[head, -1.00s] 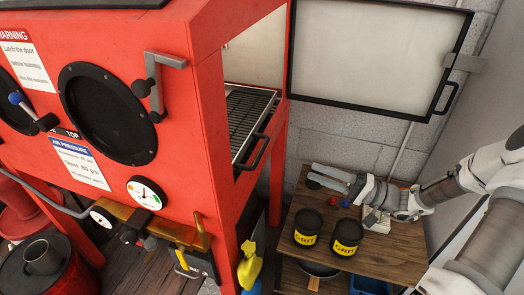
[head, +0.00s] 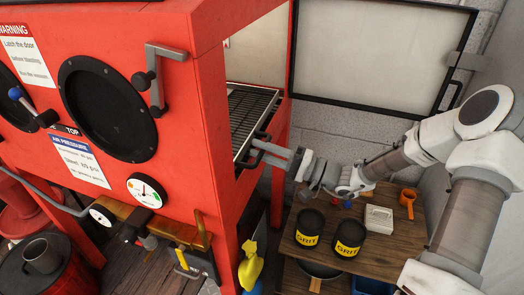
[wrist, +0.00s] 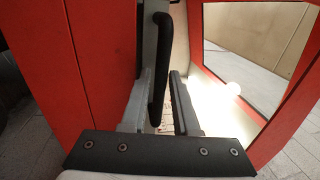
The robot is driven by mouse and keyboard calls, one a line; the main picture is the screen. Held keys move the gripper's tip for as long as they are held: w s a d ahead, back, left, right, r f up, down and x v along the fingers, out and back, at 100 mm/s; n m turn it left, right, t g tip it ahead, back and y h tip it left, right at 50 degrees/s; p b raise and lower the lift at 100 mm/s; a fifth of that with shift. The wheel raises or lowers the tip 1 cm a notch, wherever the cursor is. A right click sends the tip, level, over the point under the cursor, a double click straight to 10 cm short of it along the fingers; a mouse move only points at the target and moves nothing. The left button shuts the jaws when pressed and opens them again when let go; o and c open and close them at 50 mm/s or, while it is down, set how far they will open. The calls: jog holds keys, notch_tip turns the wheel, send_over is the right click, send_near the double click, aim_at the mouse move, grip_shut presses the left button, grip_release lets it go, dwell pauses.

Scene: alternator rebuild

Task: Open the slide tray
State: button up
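The slide tray (head: 252,112) is a dark slatted grate with a light metal rim, inside the side opening of the red cabinet. Its black bar handle (wrist: 159,70) stands out at the tray's end. My gripper (head: 268,152) is at this handle in the head view and partly covers it. In the wrist view my gripper (wrist: 160,105) is open, with the handle between its two fingers. The handle lies close to the left finger, and a gap shows between it and the right finger. Whether the left finger touches the handle I cannot tell.
The red cabinet (head: 205,90) has its side door (head: 380,55) swung open at the back. A yellow spray bottle (head: 249,268) stands near the cabinet leg.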

grip_shut()
dwell(1.4)
